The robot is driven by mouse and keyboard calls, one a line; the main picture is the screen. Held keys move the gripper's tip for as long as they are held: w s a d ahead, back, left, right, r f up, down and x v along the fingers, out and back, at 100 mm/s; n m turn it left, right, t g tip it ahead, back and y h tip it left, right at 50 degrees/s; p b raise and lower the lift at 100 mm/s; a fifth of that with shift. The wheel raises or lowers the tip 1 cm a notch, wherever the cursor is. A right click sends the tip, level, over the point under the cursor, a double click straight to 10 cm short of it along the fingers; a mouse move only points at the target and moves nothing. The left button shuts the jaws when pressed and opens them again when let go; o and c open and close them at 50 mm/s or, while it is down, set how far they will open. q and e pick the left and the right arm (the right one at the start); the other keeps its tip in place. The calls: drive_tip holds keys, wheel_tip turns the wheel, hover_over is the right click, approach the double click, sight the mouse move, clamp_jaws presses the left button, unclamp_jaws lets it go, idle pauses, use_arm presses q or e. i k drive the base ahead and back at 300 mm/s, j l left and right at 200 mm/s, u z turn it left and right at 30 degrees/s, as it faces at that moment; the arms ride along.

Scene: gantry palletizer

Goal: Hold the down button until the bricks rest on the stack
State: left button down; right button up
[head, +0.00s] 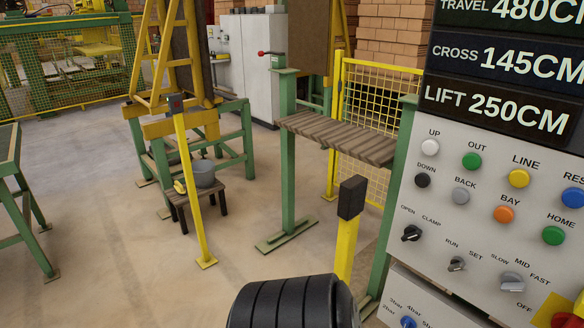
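The control panel (488,205) fills the right side of the head view. Its black DOWN button (422,180) sits below the white UP button (430,147) at the left edge. Nothing touches the DOWN button. The displays above read TRAVEL 480, CROSS 145CM and LIFT 250CM (499,112); the travel line is cut off. Reddish-brown bricks (388,35) are piled at the back, partly hidden by the panel and yellow frame. I cannot tell whether these are the stack, and I see no bricks hanging.
A black ribbed rounded shape (290,305) fills the bottom centre. A yellow post with a dark box (350,198) stands left of the panel. A slatted rack (338,138), a stool with a bucket (203,174) and yellow mesh fence (380,100) stand behind. Left-hand floor is mostly clear.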

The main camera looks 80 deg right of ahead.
sight(422, 180)
drive_tip(key=z, duration=3.9)
drive_tip(key=l, duration=0.1)
